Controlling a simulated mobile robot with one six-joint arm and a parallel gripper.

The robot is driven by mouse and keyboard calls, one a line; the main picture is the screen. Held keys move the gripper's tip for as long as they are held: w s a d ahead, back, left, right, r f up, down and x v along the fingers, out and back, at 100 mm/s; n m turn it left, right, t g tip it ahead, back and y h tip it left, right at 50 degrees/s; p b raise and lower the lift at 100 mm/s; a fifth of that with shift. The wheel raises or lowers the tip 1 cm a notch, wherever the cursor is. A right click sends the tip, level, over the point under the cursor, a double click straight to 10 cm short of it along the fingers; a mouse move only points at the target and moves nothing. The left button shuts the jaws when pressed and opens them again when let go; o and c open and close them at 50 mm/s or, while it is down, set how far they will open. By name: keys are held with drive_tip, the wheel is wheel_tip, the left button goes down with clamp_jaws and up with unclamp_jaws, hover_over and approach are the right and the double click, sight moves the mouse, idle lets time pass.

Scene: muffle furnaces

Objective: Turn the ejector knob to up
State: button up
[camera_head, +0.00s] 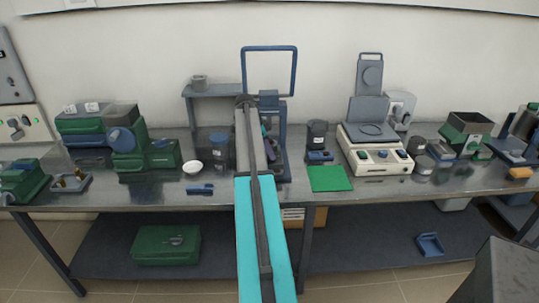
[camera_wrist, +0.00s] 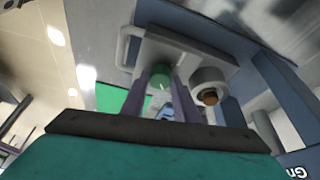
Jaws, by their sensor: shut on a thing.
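In the wrist view, a round green knob (camera_wrist: 160,78) sits on the grey face of a device (camera_wrist: 150,48). My gripper (camera_wrist: 167,82) has a finger on each side of the knob and is shut on it. A small blue part (camera_wrist: 166,112) shows between the fingers, nearer the camera. No label shows that names the knob as the ejector knob, and its turned position cannot be read. In the head view, my arm reaches to a blue-framed device (camera_head: 283,140) at the middle of the bench and hides much of it, including the knob.
Right of my fingers in the wrist view is a grey ring with a brown centre (camera_wrist: 210,95). A tall blue frame (camera_head: 295,70) rises behind the device. On the bench (camera_head: 225,205), a dark blue container (camera_head: 219,150) stands left of my arm and a green mat (camera_head: 330,178) lies right.

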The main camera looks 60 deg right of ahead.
drive_tip(key=shift+s+d+m+y, duration=0.15)
drive_tip(key=shift+m+y, duration=0.15)
drive_tip(key=shift+m, duration=0.5)
drive_tip(key=o, duration=1.1)
drive_tip(key=shift+c, duration=0.2)
drive_tip(key=shift+r+b, duration=0.15)
drive_tip(key=shift+b, duration=0.15)
